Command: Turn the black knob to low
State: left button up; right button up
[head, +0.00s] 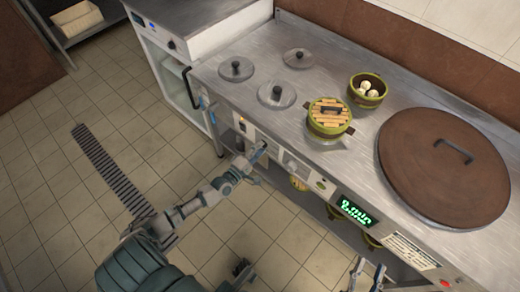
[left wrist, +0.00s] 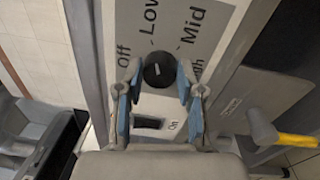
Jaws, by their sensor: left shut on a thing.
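The black knob (left wrist: 158,71) sits on a grey panel in the left wrist view, with Off, Low, Mid and a partly hidden label printed around it. Its short white mark looks slanted toward the upper right, roughly toward Mid. My left gripper (left wrist: 158,78) has its blue-padded fingers on both sides of the knob and is shut on it. In the head view, my left gripper (head: 258,153) reaches the stove's front panel and hides the knob. My right gripper (head: 367,276) is at the bottom edge, its fingers apart and empty, away from the panel.
The steel counter (head: 225,80) holds several lidded wells, a green steamer with a wooden lid (head: 329,113), an open pot of buns (head: 367,88) and a large brown lid (head: 443,167). A green display (head: 356,212) is on the front. A switch (left wrist: 147,123) sits below the knob.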

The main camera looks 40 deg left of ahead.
pick_arm(q)
jog(key=shift+a+n, duration=0.25)
jog(key=shift+n, duration=0.65)
pick_arm(e)
jog(key=shift+s+r+t, duration=0.1)
jog(key=shift+r+t, duration=0.3)
jog(key=shift+r, duration=0.15)
jog(key=shift+f, duration=0.1)
pick_arm(q)
jog(key=o, duration=1.2)
jog(key=shift+c, duration=0.2)
jog(key=s+f, duration=0.1)
jog(key=s, duration=1.1)
jog(key=shift+a, duration=0.45)
pick_arm(e)
jog(key=shift+s+a, duration=0.1)
